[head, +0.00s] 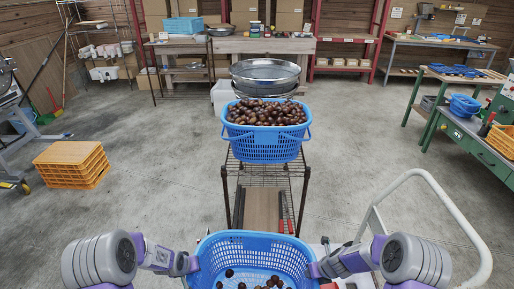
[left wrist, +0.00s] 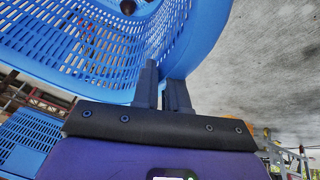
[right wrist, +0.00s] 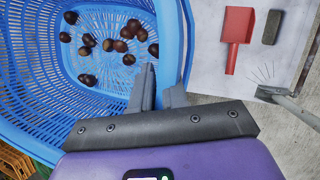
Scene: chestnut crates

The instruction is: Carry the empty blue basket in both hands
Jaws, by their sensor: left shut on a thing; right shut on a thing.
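A blue basket (head: 256,241) with slotted walls is in front of me at the bottom of the head view. It is not empty: several brown chestnuts (right wrist: 118,44) lie scattered on its floor. My left gripper (head: 193,263) is shut on the left side of its rim, and the wall (left wrist: 90,48) shows close up in the left wrist view. My right gripper (head: 314,269) is shut on the right side of its rim; the right wrist view shows the fingers (right wrist: 160,90) across the rim. The basket's lower part is cut off in the head view.
A second blue basket (head: 265,146), heaped with chestnuts, stands on a wire rack (head: 265,176) straight ahead. Metal bowls (head: 265,72) are behind it. Yellow crates (head: 72,162) sit at left, a green bench (head: 478,135) at right. A red dustpan (right wrist: 236,35) lies right of the held basket.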

